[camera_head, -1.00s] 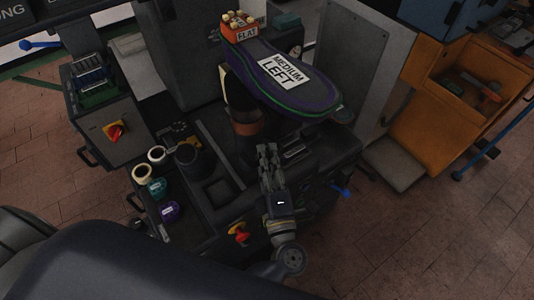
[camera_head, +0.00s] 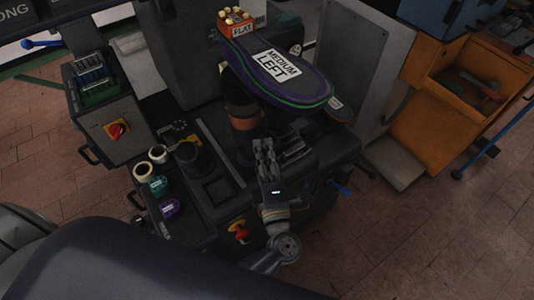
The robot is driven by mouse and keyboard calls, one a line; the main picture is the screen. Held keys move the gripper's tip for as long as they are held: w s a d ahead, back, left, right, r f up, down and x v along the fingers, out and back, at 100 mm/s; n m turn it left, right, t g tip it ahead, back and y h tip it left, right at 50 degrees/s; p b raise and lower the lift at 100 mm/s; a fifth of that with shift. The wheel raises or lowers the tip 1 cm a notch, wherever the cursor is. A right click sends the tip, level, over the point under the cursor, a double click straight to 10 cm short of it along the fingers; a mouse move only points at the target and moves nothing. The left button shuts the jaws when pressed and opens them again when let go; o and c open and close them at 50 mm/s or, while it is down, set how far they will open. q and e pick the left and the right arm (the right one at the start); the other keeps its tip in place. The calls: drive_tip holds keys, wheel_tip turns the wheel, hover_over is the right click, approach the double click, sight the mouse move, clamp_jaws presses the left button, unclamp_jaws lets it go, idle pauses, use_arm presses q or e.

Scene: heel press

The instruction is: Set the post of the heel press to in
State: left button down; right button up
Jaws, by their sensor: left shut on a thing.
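The heel press has a dark upright post (camera_head: 240,97) with a brown-orange band (camera_head: 245,121) near its lower end. A purple and green sole marked "MEDIUM LEFT" (camera_head: 296,85) lies on top of the post and hides its upper part. My left gripper (camera_head: 263,146) is at the front of the post's foot, over the dark machine bed (camera_head: 217,195). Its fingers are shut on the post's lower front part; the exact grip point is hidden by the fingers. My right gripper is not in view.
An orange block marked "FLAT" (camera_head: 241,30) stands behind the sole. Several tape rolls, one purple (camera_head: 170,209), line the bed's left side. A red and yellow switch (camera_head: 239,232) and a blue lever (camera_head: 342,188) are on the front. An orange cabinet (camera_head: 425,130) stands right.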

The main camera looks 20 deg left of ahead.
sight(236, 141)
use_arm(q)
drive_tip(key=w+a, duration=0.9)
drive_tip(key=a, duration=0.3)
drive_tip(key=shift+w+a+p, duration=0.3)
drive_tip(key=shift+w+p, duration=0.05)
drive_tip(key=shift+w, duration=0.05)
drive_tip(key=shift+r, duration=0.15)
drive_tip(key=c, duration=1.6)
unclamp_jaws()
drive_tip(key=shift+w+a+f, duration=0.1)
drive_tip(key=shift+w+f, duration=0.05)
drive_tip(key=shift+f, duration=0.05)
drive_tip(key=v, duration=1.2)
